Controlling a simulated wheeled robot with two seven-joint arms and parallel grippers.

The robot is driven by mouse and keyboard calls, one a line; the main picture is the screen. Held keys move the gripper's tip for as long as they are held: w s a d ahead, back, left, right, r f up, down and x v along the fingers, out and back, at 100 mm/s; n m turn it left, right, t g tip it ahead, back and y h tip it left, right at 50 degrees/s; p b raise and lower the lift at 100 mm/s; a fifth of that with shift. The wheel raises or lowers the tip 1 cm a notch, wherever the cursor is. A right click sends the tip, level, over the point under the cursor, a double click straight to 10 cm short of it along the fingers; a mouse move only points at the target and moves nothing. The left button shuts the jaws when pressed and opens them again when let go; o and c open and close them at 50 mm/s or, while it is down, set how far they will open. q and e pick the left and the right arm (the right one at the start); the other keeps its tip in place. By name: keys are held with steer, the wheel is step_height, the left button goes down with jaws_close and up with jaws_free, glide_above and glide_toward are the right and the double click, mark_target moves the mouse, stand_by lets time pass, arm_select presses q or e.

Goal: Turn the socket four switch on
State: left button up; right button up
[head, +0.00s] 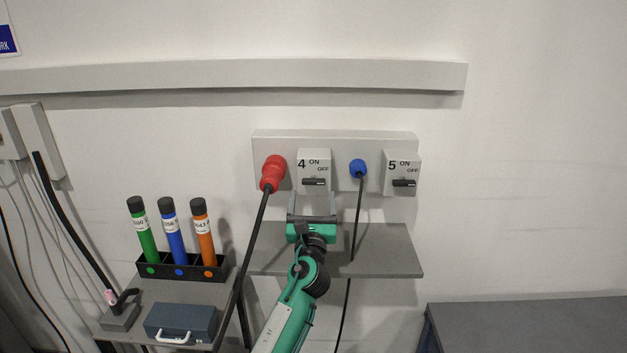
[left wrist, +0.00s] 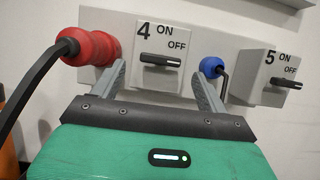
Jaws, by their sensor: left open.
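The socket four switch box (head: 314,164) is a pale box on the wall panel, marked 4, ON and OFF. Its dark handle (head: 314,182) lies about horizontal, its right end below the OFF mark. The box also shows in the left wrist view (left wrist: 150,75), with the handle (left wrist: 160,60) roughly level. My left gripper (head: 312,195) is open and empty, just below the box, fingers pointing up at the panel. In the left wrist view its fingers (left wrist: 158,88) stand apart on either side below the handle, with no contact visible. My right gripper is not in view.
A red plug (head: 273,172) with a black cable is left of the box; a blue plug (head: 358,168) is right of it. Switch box five (head: 402,172) is further right. A grey shelf (head: 390,255) lies below. A rack (head: 180,267) of several tubes and a blue case (head: 181,322) stand left.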

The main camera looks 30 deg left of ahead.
mark_target(313, 184)
arm_select(q)
steer(key=shift+p+x, duration=0.45)
steer(key=shift+x, duration=1.95)
steer(key=shift+f, duration=0.1)
steer(key=c, duration=1)
